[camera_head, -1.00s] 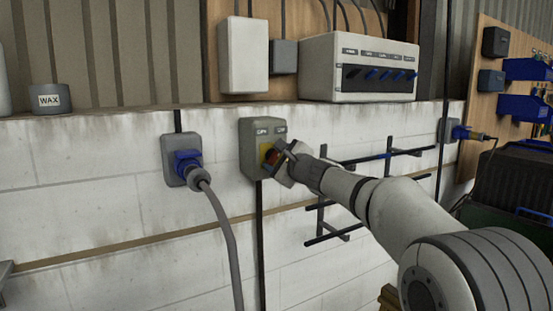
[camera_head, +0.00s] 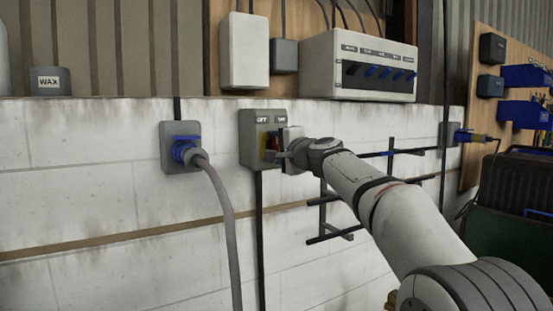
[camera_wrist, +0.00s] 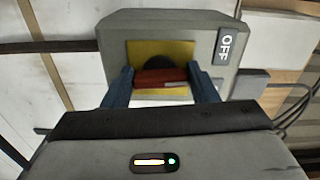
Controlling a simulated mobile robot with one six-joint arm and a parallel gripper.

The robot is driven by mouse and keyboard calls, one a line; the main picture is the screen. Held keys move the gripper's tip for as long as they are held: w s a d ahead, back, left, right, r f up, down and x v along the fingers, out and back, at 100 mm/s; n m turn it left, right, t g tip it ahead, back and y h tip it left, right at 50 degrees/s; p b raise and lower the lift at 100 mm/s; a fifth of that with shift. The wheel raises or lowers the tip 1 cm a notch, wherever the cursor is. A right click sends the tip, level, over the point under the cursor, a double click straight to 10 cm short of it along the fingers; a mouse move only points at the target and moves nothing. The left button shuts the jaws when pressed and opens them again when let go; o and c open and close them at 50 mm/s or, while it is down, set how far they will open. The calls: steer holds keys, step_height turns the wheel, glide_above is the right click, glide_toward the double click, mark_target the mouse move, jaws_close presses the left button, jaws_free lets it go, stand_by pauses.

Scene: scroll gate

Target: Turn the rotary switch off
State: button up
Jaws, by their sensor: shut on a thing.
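The rotary switch is a grey box (camera_head: 253,150) on the white block wall, with an OFF label (camera_head: 262,119) at upper left and a second label at upper right. In the wrist view, its red handle (camera_wrist: 161,78) stands before a dark round hub on a yellow plate (camera_wrist: 186,52). My gripper (camera_head: 273,154) is at the box front. In the wrist view, my gripper (camera_wrist: 163,90) has its two blue-grey fingers at both ends of the red handle, shut on it. The handle lies level in that view, where the OFF label (camera_wrist: 226,46) reads sideways.
A blue plug with a grey cable (camera_head: 184,151) sits in a socket left of the switch. A white control box (camera_head: 358,66) and a white cabinet (camera_head: 244,50) are above. A dark wall rack (camera_head: 330,228) is below my arm.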

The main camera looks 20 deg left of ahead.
steer(key=n+b, duration=0.1)
steer(key=n, duration=0.1)
steer(key=n+b, duration=0.2)
steer(key=shift+f, duration=0.35)
steer(key=shift+n+b, duration=0.85)
steer(key=shift+n, duration=0.55)
steer(key=shift+w+r, duration=0.1)
steer(key=o, duration=1)
steer(key=shift+r, duration=0.1)
steer(key=shift+s+d+b, duration=0.4)
steer(key=shift+d+b, duration=0.05)
steer(key=b+v, duration=0.2)
steer(key=v, duration=0.4)
steer(key=shift+s+d+b, duration=0.25)
steer(key=shift+d+b, duration=0.05)
steer(key=shift+b, duration=0.1)
